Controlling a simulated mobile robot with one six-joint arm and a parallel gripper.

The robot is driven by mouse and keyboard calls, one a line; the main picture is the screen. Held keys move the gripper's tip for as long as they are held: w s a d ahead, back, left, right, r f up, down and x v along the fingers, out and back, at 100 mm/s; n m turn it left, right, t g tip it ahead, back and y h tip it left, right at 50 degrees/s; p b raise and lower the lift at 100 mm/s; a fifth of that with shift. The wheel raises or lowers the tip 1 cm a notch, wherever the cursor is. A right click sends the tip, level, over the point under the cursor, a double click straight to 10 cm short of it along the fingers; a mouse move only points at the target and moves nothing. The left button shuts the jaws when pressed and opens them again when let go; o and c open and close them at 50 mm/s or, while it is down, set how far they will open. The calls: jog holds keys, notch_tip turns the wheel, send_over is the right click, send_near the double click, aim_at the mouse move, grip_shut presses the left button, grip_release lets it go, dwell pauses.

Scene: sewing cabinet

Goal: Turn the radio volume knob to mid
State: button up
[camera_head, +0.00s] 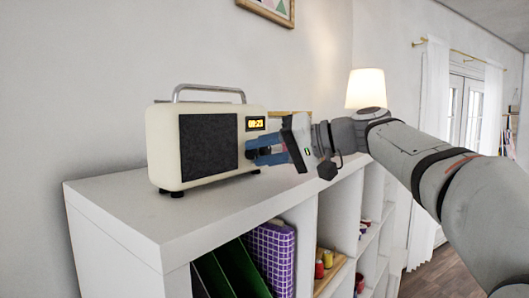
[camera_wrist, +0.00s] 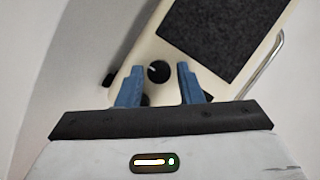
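The cream radio (camera_head: 165,150) with a dark speaker grille and a lit orange display stands upright on the white shelf unit. In the wrist view the radio's front (camera_wrist: 135,65) looks tilted, and a round black knob (camera_wrist: 158,72) with a small white pointer mark, pointing up and left, lies between my finger tips. My gripper (camera_wrist: 158,80) is open, with its two blue fingers on either side of the knob and a small gap visible on each side. In the head view my gripper (camera_head: 258,152) is at the radio's front, below the display, and its fingers mostly hide the knob area.
The white shelf top (camera_head: 105,205) is clear in front of and left of the radio. A lit lamp (camera_head: 366,88) and a small frame (camera_head: 290,113) stand behind my arm. Purple (camera_head: 270,255) and green binders (camera_head: 240,270) fill a compartment below.

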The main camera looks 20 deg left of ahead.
jog(key=b+v, duration=0.1)
jog(key=v, duration=0.6)
jog(key=shift+d+b, duration=0.3)
jog(key=shift+d, duration=0.1)
jog(key=shift+s, duration=0.1)
